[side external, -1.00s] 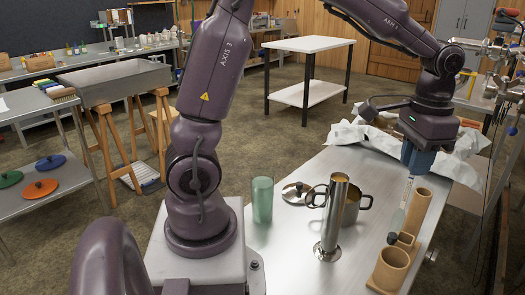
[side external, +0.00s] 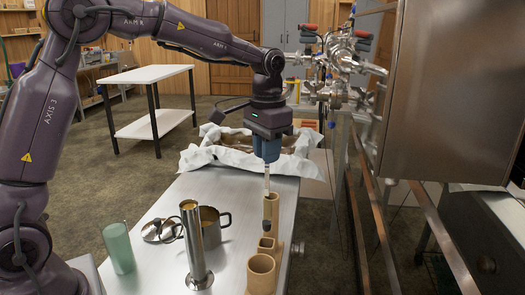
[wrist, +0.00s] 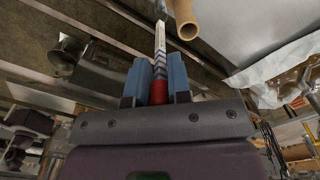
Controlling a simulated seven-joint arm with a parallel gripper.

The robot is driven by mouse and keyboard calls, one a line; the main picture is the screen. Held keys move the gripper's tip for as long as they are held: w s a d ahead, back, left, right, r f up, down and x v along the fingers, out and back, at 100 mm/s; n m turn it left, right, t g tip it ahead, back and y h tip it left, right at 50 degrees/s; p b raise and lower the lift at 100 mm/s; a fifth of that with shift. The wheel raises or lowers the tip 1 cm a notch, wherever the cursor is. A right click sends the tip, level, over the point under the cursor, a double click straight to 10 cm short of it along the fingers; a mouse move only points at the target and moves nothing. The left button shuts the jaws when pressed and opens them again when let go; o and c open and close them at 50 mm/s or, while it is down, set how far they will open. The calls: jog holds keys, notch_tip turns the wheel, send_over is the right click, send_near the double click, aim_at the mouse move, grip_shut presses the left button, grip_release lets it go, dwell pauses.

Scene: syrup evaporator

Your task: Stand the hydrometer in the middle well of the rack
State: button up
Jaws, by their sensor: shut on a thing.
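My gripper (side external: 267,160) is shut on the top of the hydrometer (side external: 267,205), a thin glass rod with a dark lower end. It hangs close to upright over the tan rack (side external: 248,287), in line with the middle well (side external: 267,243). Its dark end shows just above that well's mouth; whether it has entered cannot be told. The tall far well (side external: 273,208) stands behind it and the wide near well (side external: 261,266) in front. In the wrist view the striped hydrometer stem (wrist: 160,40) sits between the blue fingers, beside a tan tube (wrist: 182,18) of the rack.
Left of the rack on the steel table (side external: 165,270) stand a tall steel cylinder (side external: 196,250), a steel pot (side external: 210,228), a lid (side external: 155,230) and a green glass (side external: 118,248). Crumpled white cloth (side external: 215,150) lies behind. A large steel evaporator (side external: 450,90) is at the right.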

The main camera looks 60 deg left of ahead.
aim_at(267, 195)
jog(key=shift+f, duration=4.95)
jog(key=o, duration=0.8)
jog(key=shift+o, duration=0.4)
jog(key=o, duration=0.9)
jog(key=shift+o, duration=0.2)
jog(key=shift+r, duration=0.1)
jog(key=shift+r, duration=3.7)
